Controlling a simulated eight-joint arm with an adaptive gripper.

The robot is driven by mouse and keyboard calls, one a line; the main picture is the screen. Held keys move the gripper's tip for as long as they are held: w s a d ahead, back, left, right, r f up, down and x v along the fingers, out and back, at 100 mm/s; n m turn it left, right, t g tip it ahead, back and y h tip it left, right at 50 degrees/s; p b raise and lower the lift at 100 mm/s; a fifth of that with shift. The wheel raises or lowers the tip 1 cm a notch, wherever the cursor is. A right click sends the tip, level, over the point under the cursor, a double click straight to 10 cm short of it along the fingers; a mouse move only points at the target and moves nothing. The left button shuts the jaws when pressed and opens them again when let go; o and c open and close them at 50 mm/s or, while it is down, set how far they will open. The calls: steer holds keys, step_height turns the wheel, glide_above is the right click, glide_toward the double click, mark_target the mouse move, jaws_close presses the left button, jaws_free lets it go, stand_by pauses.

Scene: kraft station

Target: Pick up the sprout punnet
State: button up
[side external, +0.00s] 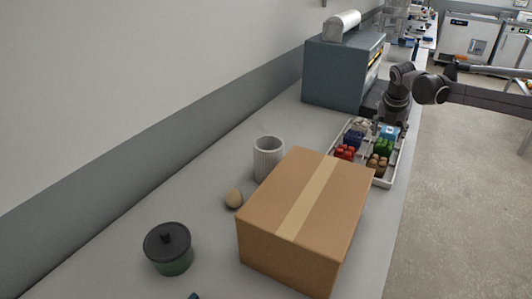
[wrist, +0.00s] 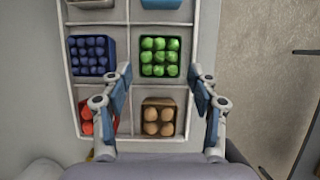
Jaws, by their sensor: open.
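The sprout punnet (wrist: 160,57), a dark square tray of round green sprouts, sits in a right-hand compartment of the white divided tray (wrist: 129,12). In the side view the sprout punnet (side external: 384,147) shows near the right side of that tray (side external: 390,180). My gripper (wrist: 160,76) is open and empty. In the wrist view its fingertips lie left and right of the punnet's lower edge. I cannot tell their height above it. In the side view my gripper (side external: 388,122) is over the far part of the tray.
Neighbouring punnets hold blue items (wrist: 91,55), red items (wrist: 87,121) and brown round items (wrist: 158,117). A large cardboard box (side external: 306,205) stands close in front of the tray, a ribbed cup (side external: 268,159) to its left. A grey-blue machine (side external: 340,75) stands behind.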

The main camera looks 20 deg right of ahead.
mark_target(385, 144)
steer(key=shift+x, duration=3.55)
steer(key=shift+s+a, duration=0.1)
steer(key=c, duration=0.8)
